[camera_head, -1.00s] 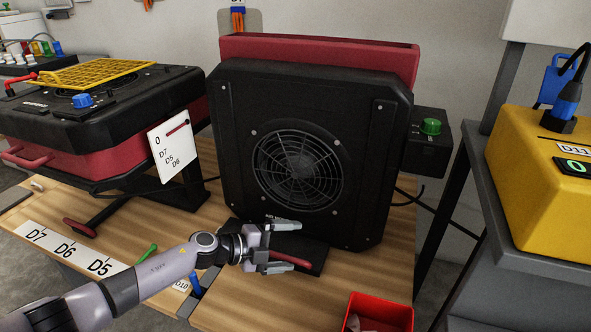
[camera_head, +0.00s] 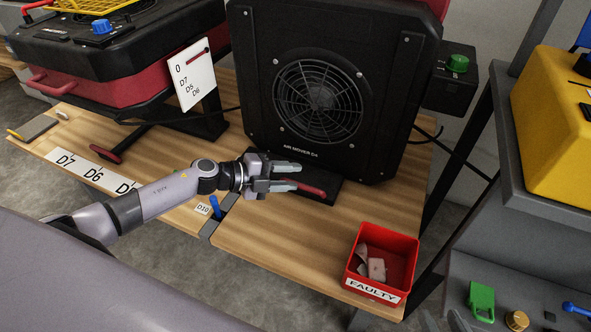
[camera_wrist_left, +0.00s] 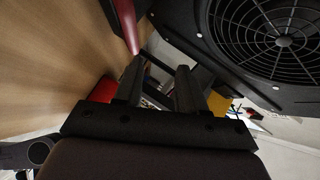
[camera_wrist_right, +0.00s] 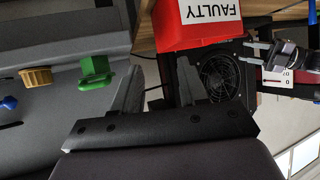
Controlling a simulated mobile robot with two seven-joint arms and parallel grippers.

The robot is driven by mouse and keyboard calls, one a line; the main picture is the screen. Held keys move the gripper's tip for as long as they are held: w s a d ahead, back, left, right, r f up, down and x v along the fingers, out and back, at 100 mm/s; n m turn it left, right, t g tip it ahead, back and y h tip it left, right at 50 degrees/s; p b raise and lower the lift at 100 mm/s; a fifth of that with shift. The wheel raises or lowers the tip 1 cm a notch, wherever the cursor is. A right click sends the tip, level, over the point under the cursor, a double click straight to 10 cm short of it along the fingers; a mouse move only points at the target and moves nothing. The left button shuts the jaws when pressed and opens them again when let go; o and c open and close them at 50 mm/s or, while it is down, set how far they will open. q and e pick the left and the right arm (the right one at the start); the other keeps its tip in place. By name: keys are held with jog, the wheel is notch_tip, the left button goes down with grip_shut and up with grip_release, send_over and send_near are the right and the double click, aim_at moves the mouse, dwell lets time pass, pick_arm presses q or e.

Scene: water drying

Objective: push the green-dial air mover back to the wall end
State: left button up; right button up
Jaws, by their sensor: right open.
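The green-dial air mover (camera_head: 330,150) is a black upright box with a round fan grille, standing on the wooden bench. Its green dial (camera_head: 458,63) is on a black side box at its right. A red-ended handle (camera_head: 308,189) lies on a dark plate at its foot. My left gripper (camera_head: 297,177) is open in front of the air mover's lower edge, beside the handle, with nothing between its fingers. In the left wrist view the handle (camera_wrist_left: 127,25) lies outside the fingers and the grille is at right. My right gripper (camera_wrist_right: 157,80) is open and empty.
A red FAULTY bin (camera_head: 385,262) stands at the bench's front right. A blue-dial unit (camera_head: 100,40) with a number card (camera_head: 195,80) is at left. A yellow unit (camera_head: 560,130) is at right. Bare bench lies between the left gripper and the bin.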

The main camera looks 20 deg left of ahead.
pick_arm(q)
jog(key=shift+s+a+r+p, duration=0.15)
jog(key=shift+s+a+p, duration=0.4)
jog(key=shift+s+a, duration=1.1)
